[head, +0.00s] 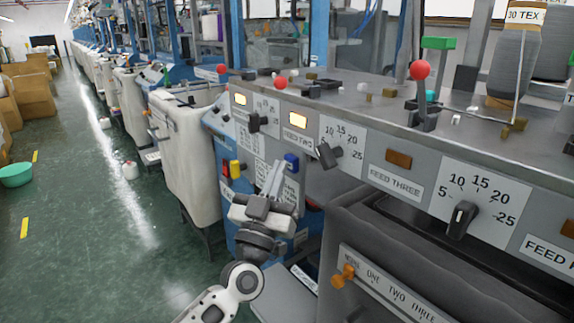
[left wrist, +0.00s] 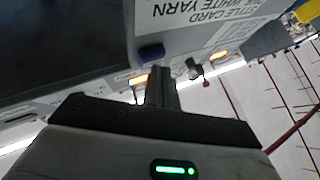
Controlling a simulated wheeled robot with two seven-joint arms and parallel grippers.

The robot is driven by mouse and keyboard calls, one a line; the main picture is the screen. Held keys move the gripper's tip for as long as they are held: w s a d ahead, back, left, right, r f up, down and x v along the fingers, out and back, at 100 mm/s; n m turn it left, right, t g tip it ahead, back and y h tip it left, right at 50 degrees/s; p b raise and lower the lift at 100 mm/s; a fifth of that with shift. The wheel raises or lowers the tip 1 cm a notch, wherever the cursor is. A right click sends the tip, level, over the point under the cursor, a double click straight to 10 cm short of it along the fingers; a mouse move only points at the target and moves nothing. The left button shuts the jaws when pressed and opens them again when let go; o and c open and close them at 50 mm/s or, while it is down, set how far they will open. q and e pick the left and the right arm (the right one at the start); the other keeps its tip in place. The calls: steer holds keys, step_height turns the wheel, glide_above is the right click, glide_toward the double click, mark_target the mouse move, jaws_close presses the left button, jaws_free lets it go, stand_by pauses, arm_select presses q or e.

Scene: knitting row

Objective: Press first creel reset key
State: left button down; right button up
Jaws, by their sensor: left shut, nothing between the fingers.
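Amber keys sit in a row on the sloped grey machine front. The first key (head: 240,99) at the left is lit, as is the key (head: 298,119) above the FEED TWO label. The key (head: 398,159) by FEED THREE is dark. No label reading creel reset can be made out. My left gripper (head: 274,168) is shut and empty, its fingers pointing up below these keys, just left of a blue button (head: 292,162). In the left wrist view, the shut fingers (left wrist: 160,84) show near the blue button (left wrist: 150,53) and a lit amber key (left wrist: 138,80). Contact cannot be seen.
Black dial knobs (head: 327,155) stick out of the panel. Red and yellow buttons (head: 235,169) sit left of my gripper. An orange-knobbed lever (head: 344,274) stands out at lower right. Red balls and small parts lie on the machine top. The green floor at left is mostly open.

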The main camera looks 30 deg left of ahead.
arm_select(q)
steer(key=shift+w+d, duration=0.15)
steer(key=shift+w, duration=0.2)
steer(key=shift+s+p, duration=0.35)
steer(key=shift+p, duration=0.1)
stand_by(0.4)
steer(key=s+a+p, duration=0.1)
steer(key=s+a, duration=0.1)
steer(key=s, duration=0.3)
steer(key=shift+s+a, duration=0.25)
stand_by(0.6)
